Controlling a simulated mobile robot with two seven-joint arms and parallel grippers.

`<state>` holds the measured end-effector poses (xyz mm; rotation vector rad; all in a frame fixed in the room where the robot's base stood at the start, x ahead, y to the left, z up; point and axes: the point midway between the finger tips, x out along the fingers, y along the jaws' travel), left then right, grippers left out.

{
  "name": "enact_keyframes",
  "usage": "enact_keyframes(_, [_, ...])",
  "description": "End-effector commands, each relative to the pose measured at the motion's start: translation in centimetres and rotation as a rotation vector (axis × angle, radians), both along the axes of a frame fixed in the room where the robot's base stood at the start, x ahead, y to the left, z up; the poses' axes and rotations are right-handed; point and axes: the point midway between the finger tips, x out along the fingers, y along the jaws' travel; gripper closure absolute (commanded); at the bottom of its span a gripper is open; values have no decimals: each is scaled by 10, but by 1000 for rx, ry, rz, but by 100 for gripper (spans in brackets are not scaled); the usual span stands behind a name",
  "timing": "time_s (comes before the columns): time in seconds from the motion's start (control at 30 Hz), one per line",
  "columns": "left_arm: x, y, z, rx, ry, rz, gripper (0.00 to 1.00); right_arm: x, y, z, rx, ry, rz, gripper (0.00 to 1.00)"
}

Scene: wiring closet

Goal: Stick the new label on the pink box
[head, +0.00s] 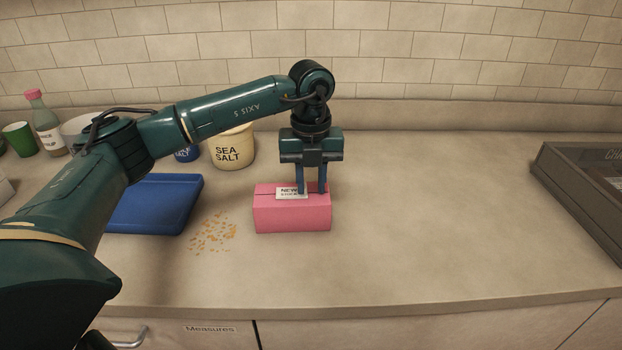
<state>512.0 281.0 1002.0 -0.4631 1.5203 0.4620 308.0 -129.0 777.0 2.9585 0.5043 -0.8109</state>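The pink box (291,214) sits on the counter near the middle of the head view. The white label (290,192), with "NEW" printed on it, lies at the box's upper front edge; whether it is stuck down I cannot tell. My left gripper (312,191) points straight down at the top of the box, its two blue fingers apart with nothing visible between them. The left finger covers part of the label's right side. Whether the fingertips touch the box or label is unclear. My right gripper is not in view.
A blue tray (150,205) lies left of the box, with orange crumbs (213,233) between them. A "SEA SALT" tub (232,150), a bottle (46,125) and a green cup (20,139) stand behind. A dark crate (585,200) is at far right. The counter between box and crate is clear.

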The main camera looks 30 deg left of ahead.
Motion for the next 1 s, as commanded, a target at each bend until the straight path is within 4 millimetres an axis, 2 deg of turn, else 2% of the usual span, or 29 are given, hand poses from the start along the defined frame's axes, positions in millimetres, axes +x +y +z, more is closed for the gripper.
enact_keyframes(0.23, [-1, 2, -3, 5, 7, 3, 73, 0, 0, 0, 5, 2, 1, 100])
enact_keyframes(0.33, [0, 1, 7, 3, 3, 3, 73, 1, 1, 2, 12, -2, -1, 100])
enact_keyframes(0.8, [0, -1, 108, 0, -2, 0, 73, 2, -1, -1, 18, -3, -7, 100])
enact_keyframes(1.0, [0, -1, 129, 1, 0, -1, 73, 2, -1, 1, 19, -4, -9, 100])
